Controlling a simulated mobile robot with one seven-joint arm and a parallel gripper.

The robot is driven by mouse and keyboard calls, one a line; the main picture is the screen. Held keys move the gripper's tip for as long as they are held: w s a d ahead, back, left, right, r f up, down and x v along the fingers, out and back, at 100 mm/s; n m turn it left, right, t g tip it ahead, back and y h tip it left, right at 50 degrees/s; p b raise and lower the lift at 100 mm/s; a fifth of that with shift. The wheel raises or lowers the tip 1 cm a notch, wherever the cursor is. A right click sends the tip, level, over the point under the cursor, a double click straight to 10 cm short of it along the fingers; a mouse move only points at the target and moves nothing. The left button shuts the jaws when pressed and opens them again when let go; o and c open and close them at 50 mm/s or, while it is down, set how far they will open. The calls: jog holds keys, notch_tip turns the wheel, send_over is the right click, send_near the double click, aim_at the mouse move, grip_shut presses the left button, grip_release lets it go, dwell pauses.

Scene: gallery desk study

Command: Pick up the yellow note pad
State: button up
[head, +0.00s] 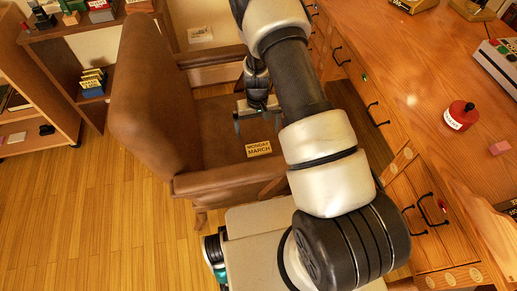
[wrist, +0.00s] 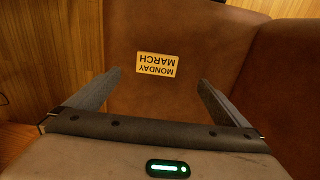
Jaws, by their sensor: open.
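The yellow note pad (head: 258,149), printed "MONDAY MARCH", lies flat on the brown seat of the leather armchair (head: 140,95). In the wrist view the note pad (wrist: 157,65) is fully visible, its print upside down, ahead of and between the two fingertips. My gripper (head: 257,117) is over the seat, above and a little behind the pad in the head view. It is open and empty, with its fingers apart from the pad.
The chair's armrests (head: 225,178) and backrest bound the seat. A wooden desk (head: 420,75) with drawers stands at right, holding a red bottle (head: 461,115) and a pink block (head: 499,148). Shelves (head: 85,50) stand at left. The wooden floor (head: 90,210) at left is clear.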

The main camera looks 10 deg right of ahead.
jog(key=b, duration=0.1)
send_over(259, 150)
jog(key=f, duration=0.7)
jog(key=shift+s+a+f, duration=0.1)
jog(key=shift+a+f, duration=0.15)
jog(key=shift+a, duration=0.05)
jog(key=shift+d+f+b, duration=0.15)
jog(key=shift+f+b, duration=0.2)
jog(key=shift+f, duration=1.05)
jog(key=shift+d+f+b, duration=0.15)
jog(key=shift+f+b, duration=0.15)
jog(key=shift+f, duration=1.05)
jog(key=c, duration=1)
